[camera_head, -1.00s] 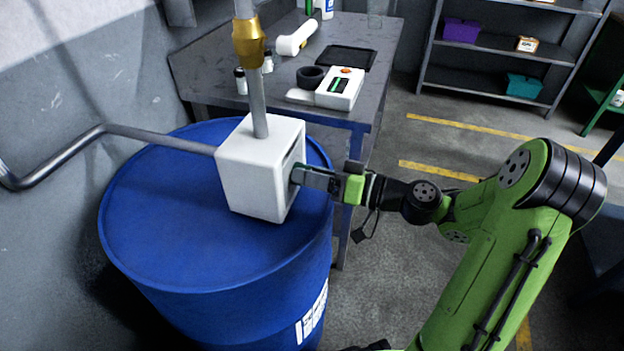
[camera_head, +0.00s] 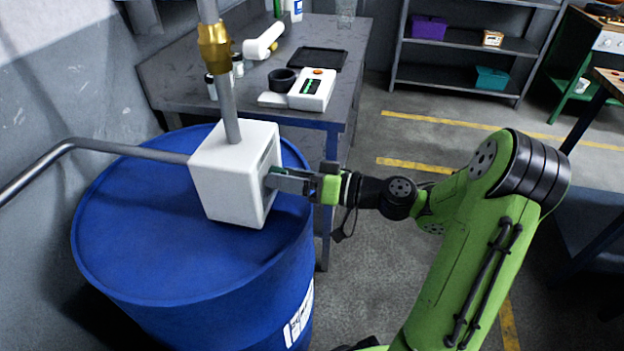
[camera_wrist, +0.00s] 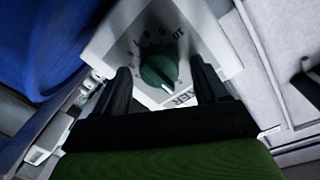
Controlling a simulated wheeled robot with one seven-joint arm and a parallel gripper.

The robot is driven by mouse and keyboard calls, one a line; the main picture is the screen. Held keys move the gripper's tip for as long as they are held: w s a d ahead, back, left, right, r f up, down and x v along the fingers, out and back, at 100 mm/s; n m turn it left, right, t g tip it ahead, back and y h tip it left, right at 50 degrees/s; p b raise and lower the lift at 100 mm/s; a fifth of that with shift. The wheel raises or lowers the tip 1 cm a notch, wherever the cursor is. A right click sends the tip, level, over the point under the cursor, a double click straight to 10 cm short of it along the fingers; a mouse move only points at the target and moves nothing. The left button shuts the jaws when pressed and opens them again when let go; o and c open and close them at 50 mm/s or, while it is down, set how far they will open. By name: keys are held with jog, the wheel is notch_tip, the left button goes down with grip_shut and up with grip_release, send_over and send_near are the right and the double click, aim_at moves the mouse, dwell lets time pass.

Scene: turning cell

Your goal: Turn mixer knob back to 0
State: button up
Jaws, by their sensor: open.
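The mixer box (camera_head: 225,180) is a white cube on top of a blue drum, with a pipe rising from it. Its dial face is turned to the right, towards my gripper (camera_head: 274,182). The wrist view shows the green round knob (camera_wrist: 160,69) on that white face, with printed numbers along its upper side. The knob's white pointer mark points down and slightly right in that view, towards partly hidden lettering. My gripper (camera_wrist: 160,70) is open, with one dark finger on each side of the knob. Whether the fingers touch it I cannot tell.
The blue drum (camera_head: 160,250) stands against the grey wall. A grey bench (camera_head: 190,80) behind it holds a white device with a red button (camera_head: 312,90), a black tray (camera_head: 317,59) and small bottles. Shelves (camera_head: 470,60) stand at the back. Open floor lies to the right.

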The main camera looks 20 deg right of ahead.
jog(key=p+v, duration=0.3)
jog(key=v, duration=1.2)
jog(key=shift+s+d+p, duration=0.25)
jog(key=shift+s+p, duration=0.05)
jog(key=shift+p, duration=0.05)
jog(key=shift+f, duration=0.1)
jog(key=s+a+f+g+h, duration=0.2)
jog(key=s+a+g+h, duration=0.2)
jog(key=a+g+h, duration=0.75)
jog(key=s+r+m+t+h, duration=0.2)
jog(key=s+r+m+t, duration=0.3)
jog(key=s, duration=0.4)
notch_tip(320, 180, up, 15)
jog(key=n+t+p, duration=0.1)
jog(key=p, duration=1.2)
jog(key=shift+a+p, duration=0.3)
jog(key=shift+p, duration=0.1)
jog(key=shift+w+f, duration=0.1)
jog(key=shift+f, duration=0.05)
